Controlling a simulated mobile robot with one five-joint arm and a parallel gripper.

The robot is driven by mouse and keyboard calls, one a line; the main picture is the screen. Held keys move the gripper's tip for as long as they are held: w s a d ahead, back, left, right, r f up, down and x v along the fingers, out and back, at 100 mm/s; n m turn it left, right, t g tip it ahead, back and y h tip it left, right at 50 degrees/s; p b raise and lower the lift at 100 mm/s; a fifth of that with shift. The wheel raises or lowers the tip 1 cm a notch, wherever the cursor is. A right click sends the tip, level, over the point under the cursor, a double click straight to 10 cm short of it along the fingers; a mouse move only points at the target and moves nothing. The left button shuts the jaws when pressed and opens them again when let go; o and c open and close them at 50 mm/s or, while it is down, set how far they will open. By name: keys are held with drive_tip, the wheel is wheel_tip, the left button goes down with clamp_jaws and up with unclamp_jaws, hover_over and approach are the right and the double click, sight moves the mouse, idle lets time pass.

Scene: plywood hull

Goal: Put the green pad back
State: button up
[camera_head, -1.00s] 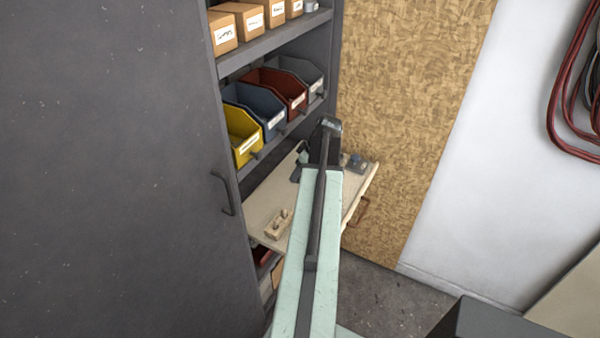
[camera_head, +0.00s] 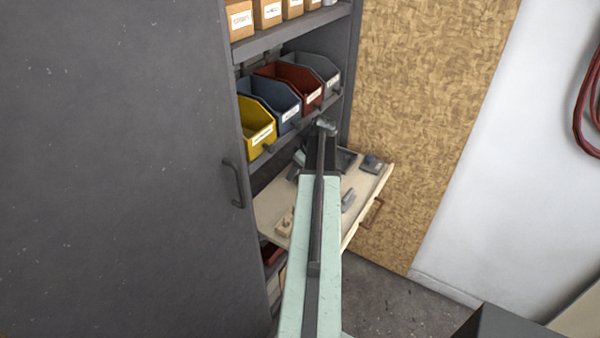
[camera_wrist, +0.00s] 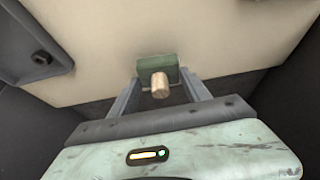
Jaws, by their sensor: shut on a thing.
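In the wrist view the green pad (camera_wrist: 157,67) is a small dark green block with a round wooden knob (camera_wrist: 160,86) facing the camera. My gripper (camera_wrist: 163,92) is shut on it, with one grey finger on each side. Behind the pad is a pale flat surface (camera_wrist: 180,25), with a dark strip along its lower edge; I cannot tell whether the pad touches it. In the head view my arm covers the middle of a pale pull-out shelf (camera_head: 271,207), and the pad cannot be made out there.
A wooden block (camera_head: 285,222) lies at the shelf's left, and grey objects lie at the right (camera_head: 372,163) and beside my arm (camera_head: 348,200). Yellow (camera_head: 258,130), blue, red and grey bins stand above. A dark cabinet door (camera_head: 120,170) is at left, a wood panel (camera_head: 430,120) at right.

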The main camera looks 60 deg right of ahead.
drive_tip(key=shift+w+b+x, duration=0.25)
drive_tip(key=shift+b+x, duration=0.55)
drive_tip(key=shift+x, duration=0.55)
drive_tip(key=shift+r, duration=0.15)
drive_tip(key=o, duration=1.3)
drive_tip(key=p+v, duration=0.7)
drive_tip(key=v, duration=0.1)
